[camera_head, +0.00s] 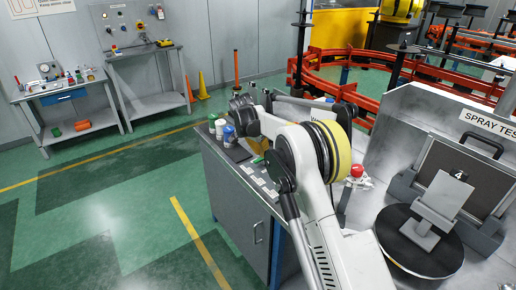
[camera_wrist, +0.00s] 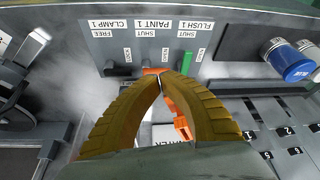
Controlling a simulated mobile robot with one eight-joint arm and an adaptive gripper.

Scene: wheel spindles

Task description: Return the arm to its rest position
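My gripper (camera_wrist: 160,78) shows in the wrist view with two curved yellow-brown fingers. Their tips meet, and I see nothing clearly held between them. An orange part shows behind the tips, and more orange (camera_wrist: 181,122) shows behind the right finger; I cannot tell whether they touch it. Ahead is a grey panel (camera_wrist: 104,45) labelled CLAMP 1, PAINT 1 and FLUSH 1, with a green lever (camera_wrist: 187,62) and a black lever (camera_wrist: 118,71). In the head view my white arm (camera_head: 310,165) is bent over a grey cabinet (camera_head: 232,195); the fingers are not clearly visible there.
A blue-capped jar (camera_wrist: 296,66) and a numbered rack (camera_wrist: 285,135) lie right in the wrist view. In the head view, the spray test booth (camera_head: 410,120), a turntable (camera_head: 425,255) and a red button (camera_head: 356,170) stand right of my arm. Green floor (camera_head: 100,220) is open at left.

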